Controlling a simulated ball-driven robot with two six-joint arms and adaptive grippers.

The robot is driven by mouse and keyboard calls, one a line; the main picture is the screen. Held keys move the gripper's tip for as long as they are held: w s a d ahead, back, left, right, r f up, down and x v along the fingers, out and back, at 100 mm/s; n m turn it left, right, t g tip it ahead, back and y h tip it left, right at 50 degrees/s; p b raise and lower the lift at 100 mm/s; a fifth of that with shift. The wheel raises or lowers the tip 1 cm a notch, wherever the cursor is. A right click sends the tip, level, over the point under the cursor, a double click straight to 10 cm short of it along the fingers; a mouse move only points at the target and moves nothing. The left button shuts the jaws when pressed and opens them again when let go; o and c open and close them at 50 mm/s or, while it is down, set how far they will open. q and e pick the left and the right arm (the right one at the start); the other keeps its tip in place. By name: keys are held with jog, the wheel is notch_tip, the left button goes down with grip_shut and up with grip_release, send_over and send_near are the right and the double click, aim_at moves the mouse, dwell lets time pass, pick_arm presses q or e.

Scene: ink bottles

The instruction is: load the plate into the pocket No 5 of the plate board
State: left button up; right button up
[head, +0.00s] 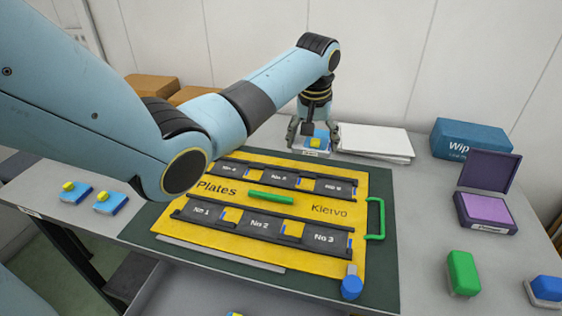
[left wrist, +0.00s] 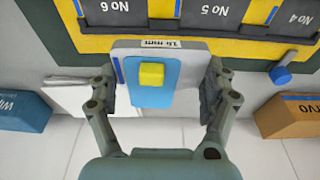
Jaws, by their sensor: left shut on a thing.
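The yellow plate board (head: 262,201) lies on a dark green mat, with pockets No 1 to No 3 in its front row and No 4 to No 6 behind. Pocket No 5 (head: 279,177) is in the middle of the back row and looks empty; it also shows in the left wrist view (left wrist: 215,12). My left gripper (head: 314,139) is shut on a grey and blue plate (left wrist: 147,93) with a yellow knob and a small thickness label, just beyond the board's far edge. My right gripper is not in view.
Two more plates (head: 110,201) lie on the table at left. White sheets (head: 375,141), a blue wipes box (head: 470,140) and an open purple ink pad (head: 486,211) are at right.

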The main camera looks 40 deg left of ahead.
pick_arm(q)
jog(key=p, duration=0.1)
send_over(280, 176)
notch_tip(280, 176, down, 4)
jog(key=shift+f, duration=0.25)
notch_tip(280, 176, down, 3)
jog(key=shift+s+d+f, duration=0.1)
jog(key=shift+f, duration=0.45)
jog(key=shift+f, duration=0.25)
